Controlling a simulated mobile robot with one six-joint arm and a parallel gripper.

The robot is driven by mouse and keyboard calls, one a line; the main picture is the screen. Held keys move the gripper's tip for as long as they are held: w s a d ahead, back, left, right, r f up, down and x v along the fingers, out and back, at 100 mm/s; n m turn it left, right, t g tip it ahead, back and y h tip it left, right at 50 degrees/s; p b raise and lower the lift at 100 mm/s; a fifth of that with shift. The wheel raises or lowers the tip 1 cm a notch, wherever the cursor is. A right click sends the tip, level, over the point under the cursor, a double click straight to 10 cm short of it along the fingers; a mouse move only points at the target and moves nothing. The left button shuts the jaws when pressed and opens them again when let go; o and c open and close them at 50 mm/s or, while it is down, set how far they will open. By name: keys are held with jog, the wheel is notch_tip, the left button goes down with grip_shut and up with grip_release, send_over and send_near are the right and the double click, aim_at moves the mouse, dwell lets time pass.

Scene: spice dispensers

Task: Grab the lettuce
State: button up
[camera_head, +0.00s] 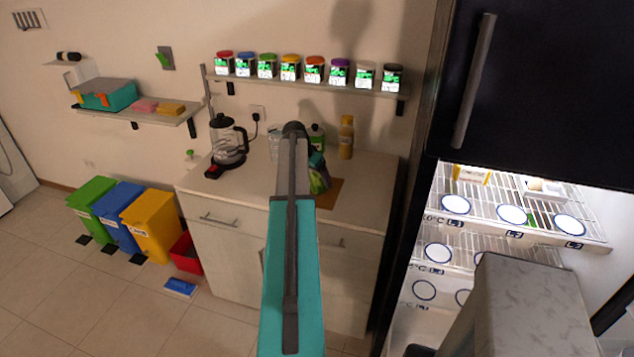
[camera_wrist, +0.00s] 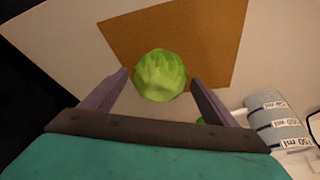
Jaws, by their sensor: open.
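The lettuce (camera_wrist: 160,76) is a round, light green head on a brown board (camera_wrist: 205,35) in the wrist view. My gripper (camera_wrist: 158,80) is open, with one finger to the left of the lettuce and one to the right in the picture. Gaps show between the lettuce and both fingers. In the head view a green part of the lettuce (camera_head: 318,180) shows beside my arm above the counter, and the board (camera_head: 329,192) lies there too. My arm hides much of that spot, and I cannot tell the height of the fingers.
On the counter (camera_head: 250,193) stand a kettle (camera_head: 228,141), a yellow-orange bottle (camera_head: 346,138) and a green-labelled bottle (camera_head: 317,137). A measuring jug (camera_wrist: 275,118) is close to the right finger. A spice shelf (camera_head: 300,82) hangs above. An open fridge (camera_head: 500,215) stands at the right.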

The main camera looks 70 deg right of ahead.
jog(key=shift+p+x, duration=0.5)
jog(key=shift+x, duration=1.1)
jog(key=c, duration=1.2)
